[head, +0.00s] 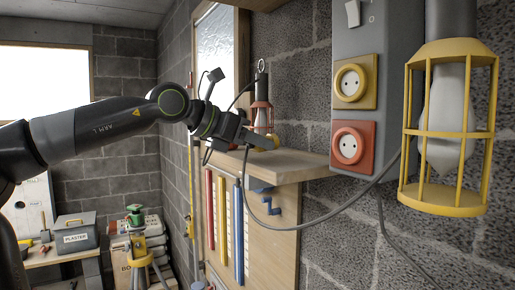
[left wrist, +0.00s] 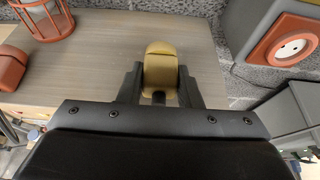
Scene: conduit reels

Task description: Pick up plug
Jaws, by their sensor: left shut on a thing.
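My left gripper (head: 262,140) is at the left part of the wooden shelf (head: 290,168). It is shut on a yellow plug (left wrist: 160,75), which sits upright between the two black fingers in the left wrist view. In the head view only a small yellow part of the plug (head: 273,141) shows beyond the fingers. A grey cable (head: 300,228) hangs in a loop from near the gripper and runs right toward the yellow caged lamp (head: 450,130). I cannot tell the gap between plug and shelf. My right gripper is not in view.
A yellow socket (head: 350,83) and an orange socket (head: 349,147) are on the grey wall box. A red caged lamp (head: 262,105) stands on the shelf, with a red plug (left wrist: 12,67) near it. Colored bars hang below the shelf. The shelf's right part is clear.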

